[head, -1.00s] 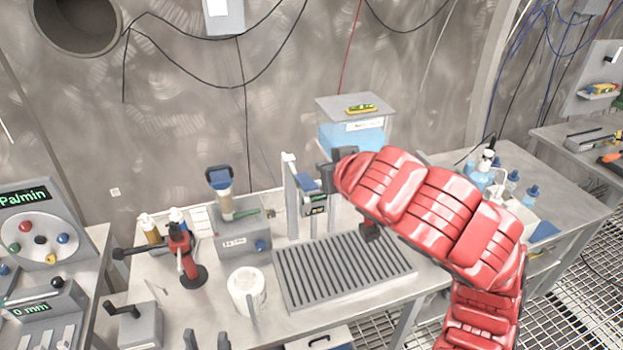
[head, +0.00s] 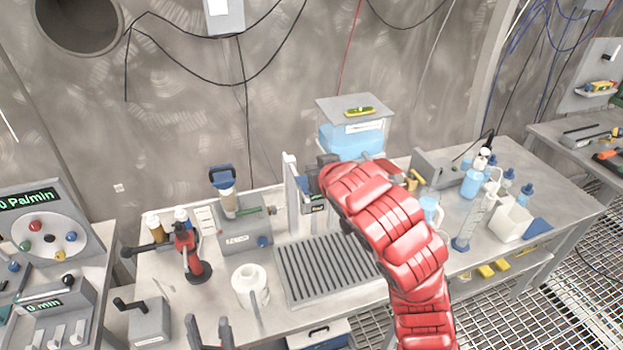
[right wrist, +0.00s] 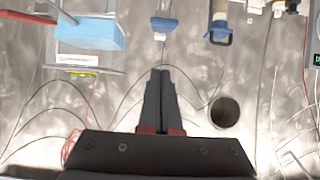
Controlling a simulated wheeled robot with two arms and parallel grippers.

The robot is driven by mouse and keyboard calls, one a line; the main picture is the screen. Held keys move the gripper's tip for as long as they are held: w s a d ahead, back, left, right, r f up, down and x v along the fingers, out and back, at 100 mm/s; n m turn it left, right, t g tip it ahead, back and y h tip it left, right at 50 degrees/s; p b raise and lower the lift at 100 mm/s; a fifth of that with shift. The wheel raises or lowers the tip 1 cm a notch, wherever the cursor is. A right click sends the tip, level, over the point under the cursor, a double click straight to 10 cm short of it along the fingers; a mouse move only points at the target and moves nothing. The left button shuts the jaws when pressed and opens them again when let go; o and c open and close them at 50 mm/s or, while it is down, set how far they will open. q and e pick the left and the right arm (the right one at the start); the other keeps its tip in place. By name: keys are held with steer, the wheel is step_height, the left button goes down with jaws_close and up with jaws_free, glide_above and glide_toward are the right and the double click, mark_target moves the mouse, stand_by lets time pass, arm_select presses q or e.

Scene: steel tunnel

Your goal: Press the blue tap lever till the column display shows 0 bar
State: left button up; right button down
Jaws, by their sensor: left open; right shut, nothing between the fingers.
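The blue tap lever (head: 303,183) is on the upright grey column (head: 291,190) behind the slatted drain tray (head: 335,270). It also shows in the right wrist view (right wrist: 163,24). The small column display (head: 317,208) is partly hidden by my red right arm, and its reading is too small to make out. My right gripper (head: 325,163) is close to the column, mostly behind its own arm. In the right wrist view its fingers (right wrist: 160,72) are shut and empty, apart from the lever in the picture. My left gripper (head: 208,332) is open at the bottom edge, in front of the bench.
A water tank (head: 352,140) stands behind my right arm. A blue-handled unit (head: 243,238), a red-handled tool (head: 187,252) and a white pot (head: 249,284) stand left of the tray. Bottles and a measuring cylinder (head: 474,220) stand at right.

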steer(key=p+x, duration=0.2)
steer(key=x, duration=0.1)
steer(key=shift+w+f, duration=0.15)
steer(key=shift+f, duration=0.15)
steer(key=shift+s+f+p, duration=0.2)
steer(key=shift+f+p, duration=0.25)
steer(key=shift+f, duration=0.5)
steer(key=shift+s+d+f, duration=0.15)
steer(key=shift+s+f, duration=0.05)
steer(key=shift+f, duration=0.35)
steer(key=shift+f+p, duration=0.25)
steer(key=shift+p, duration=0.05)
